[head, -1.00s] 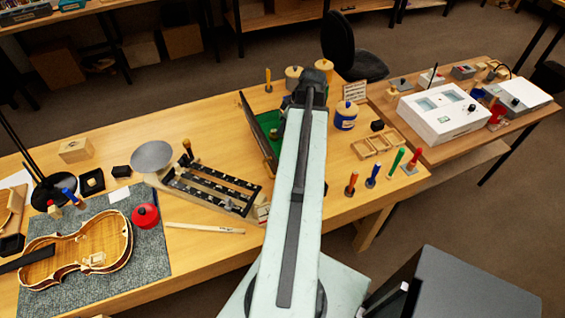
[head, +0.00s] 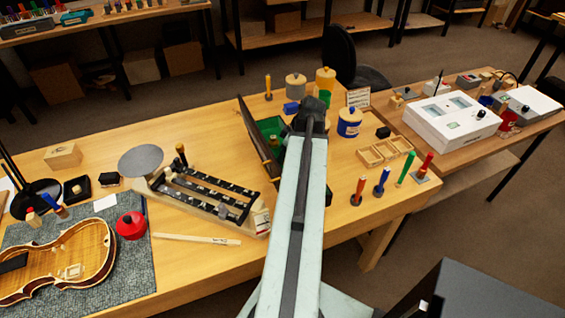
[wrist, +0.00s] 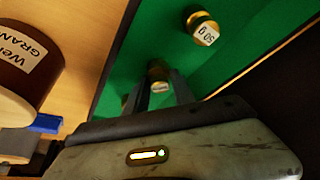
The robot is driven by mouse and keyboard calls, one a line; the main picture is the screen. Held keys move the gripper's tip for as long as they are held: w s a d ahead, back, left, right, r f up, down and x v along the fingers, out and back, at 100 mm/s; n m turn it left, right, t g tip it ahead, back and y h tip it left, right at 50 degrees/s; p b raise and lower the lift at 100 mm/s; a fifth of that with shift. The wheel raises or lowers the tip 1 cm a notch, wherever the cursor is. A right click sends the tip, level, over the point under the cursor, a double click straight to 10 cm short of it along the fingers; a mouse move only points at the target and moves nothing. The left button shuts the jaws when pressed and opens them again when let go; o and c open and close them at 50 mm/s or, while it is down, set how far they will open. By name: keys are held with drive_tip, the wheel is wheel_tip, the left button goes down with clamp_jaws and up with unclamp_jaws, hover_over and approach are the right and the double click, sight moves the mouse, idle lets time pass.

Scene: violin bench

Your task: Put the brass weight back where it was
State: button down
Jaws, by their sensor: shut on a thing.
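My gripper (wrist: 160,90) is shut on a small brass weight (wrist: 157,70) in the wrist view. The weight is over or in a green-lined case (wrist: 115,62); I cannot tell whether it touches the lining. Another brass weight labelled 50 g (wrist: 203,28) stands in the case, up and to the right of my fingers. In the head view the open case (head: 268,128) stands on the bench with its dark lid raised, partly behind my arm. My fingers and the held weight are hidden there.
A brown labelled jar (wrist: 25,70) and a blue block (wrist: 46,123) stand left of the case in the wrist view. A balance with slotted beams (head: 205,190) lies left of the case. Right of it are a blue tub (head: 349,122) and a wooden tray (head: 385,150).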

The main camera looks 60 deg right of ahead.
drive_tip(key=shift+r, duration=0.1)
drive_tip(key=c, duration=1.1)
unclamp_jaws()
drive_tip(key=shift+o, duration=0.2)
drive_tip(key=p+v, duration=1.1)
drive_tip(key=v, duration=0.1)
drive_tip(key=shift+p, duration=0.3)
